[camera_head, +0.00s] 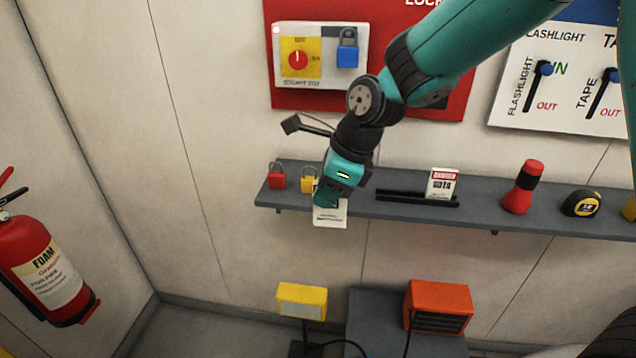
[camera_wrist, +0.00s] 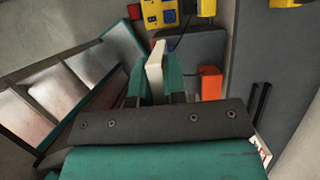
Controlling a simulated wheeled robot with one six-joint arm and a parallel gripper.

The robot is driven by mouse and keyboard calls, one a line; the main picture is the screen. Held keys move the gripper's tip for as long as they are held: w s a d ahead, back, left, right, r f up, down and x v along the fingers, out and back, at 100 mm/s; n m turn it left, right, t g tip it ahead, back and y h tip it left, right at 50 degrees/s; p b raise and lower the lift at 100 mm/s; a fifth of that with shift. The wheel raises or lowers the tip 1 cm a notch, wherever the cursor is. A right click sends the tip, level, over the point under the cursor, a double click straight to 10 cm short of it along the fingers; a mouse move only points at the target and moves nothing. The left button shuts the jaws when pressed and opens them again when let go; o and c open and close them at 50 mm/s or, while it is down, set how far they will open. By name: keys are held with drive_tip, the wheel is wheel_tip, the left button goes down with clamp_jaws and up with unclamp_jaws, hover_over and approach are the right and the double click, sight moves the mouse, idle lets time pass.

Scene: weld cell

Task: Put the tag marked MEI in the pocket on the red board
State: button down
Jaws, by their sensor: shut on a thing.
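My gripper (camera_head: 326,203) is shut on a white tag (camera_head: 330,216), in front of the grey shelf near its left end. In the wrist view the tag (camera_wrist: 156,62) shows nearly edge-on between the fingers; the name on it cannot be read. The red board (camera_head: 300,12) is on the wall above the shelf, partly covered by my arm.
On the shelf (camera_head: 480,218) are a red padlock (camera_head: 276,178), a yellow padlock (camera_head: 308,182), a red-and-black flashlight (camera_head: 523,188) and a tape measure (camera_head: 581,204). The red board bears a switch panel (camera_head: 320,45) with a blue padlock (camera_head: 347,52). A fire extinguisher (camera_head: 42,262) hangs at left.

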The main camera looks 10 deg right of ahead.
drive_tip(key=w+d+p, duration=0.4)
drive_tip(key=w, duration=0.5)
drive_tip(key=w+d+p, duration=0.3)
drive_tip(key=w+p, duration=0.1)
drive_tip(key=w, duration=0.5)
wheel_tip(320, 180, down, 6)
drive_tip(key=p, duration=0.3)
drive_tip(key=shift+s+d, duration=0.1)
drive_tip(key=shift+d, duration=0.05)
drive_tip(key=shift+w+d+f+p, duration=0.1)
drive_tip(key=shift+w+f+p, duration=0.05)
drive_tip(key=shift+w+p, duration=0.15)
drive_tip(key=shift+f, duration=0.25)
drive_tip(key=shift+f, duration=0.2)
drive_tip(key=c, duration=1.2)
unclamp_jaws()
drive_tip(key=shift+r, duration=0.1)
